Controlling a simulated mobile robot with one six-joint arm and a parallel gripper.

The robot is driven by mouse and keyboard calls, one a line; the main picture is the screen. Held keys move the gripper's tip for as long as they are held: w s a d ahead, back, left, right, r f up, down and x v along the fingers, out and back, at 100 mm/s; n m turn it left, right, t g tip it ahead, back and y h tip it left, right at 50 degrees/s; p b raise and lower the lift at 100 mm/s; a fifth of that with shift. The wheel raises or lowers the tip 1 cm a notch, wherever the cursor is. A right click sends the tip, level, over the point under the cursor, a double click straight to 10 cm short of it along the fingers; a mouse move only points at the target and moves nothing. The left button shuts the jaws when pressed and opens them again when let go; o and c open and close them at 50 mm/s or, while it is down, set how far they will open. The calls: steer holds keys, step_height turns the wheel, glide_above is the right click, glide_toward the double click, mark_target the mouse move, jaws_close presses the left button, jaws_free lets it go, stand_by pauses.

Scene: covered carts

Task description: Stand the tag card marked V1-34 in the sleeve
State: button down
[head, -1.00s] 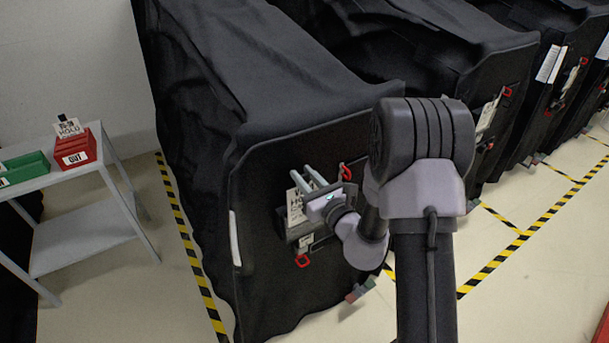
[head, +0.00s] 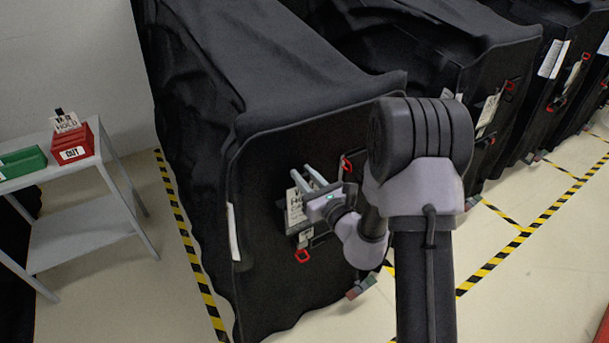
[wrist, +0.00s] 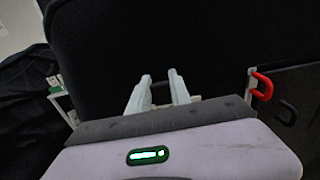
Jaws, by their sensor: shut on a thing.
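A white tag card (head: 295,208) with dark print is in front of the nearest covered cart's black end panel; its code is too small to read. My gripper (head: 308,176) is shut on the card, with its pale fingers reaching to the card's upper part. The fingers (wrist: 159,76) also show in the wrist view, where the card is mostly hidden behind my gripper body. A dark sleeve with a small white label (head: 304,239) is on the panel at the card's lower end. I cannot tell whether the card's lower edge is inside it.
Red hooks (head: 346,165) and a red ring (head: 302,256) are on the panel close to my gripper. At left, a grey table (head: 90,217) bears a red OUT bin (head: 88,143) with a HOLD card (head: 66,122), and a green bin (head: 22,162). More covered carts stand at right.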

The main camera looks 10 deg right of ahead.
steer(key=shift+f+b, duration=0.3)
steer(key=shift+f, duration=0.2)
steer(key=c, duration=1.1)
jaws_free()
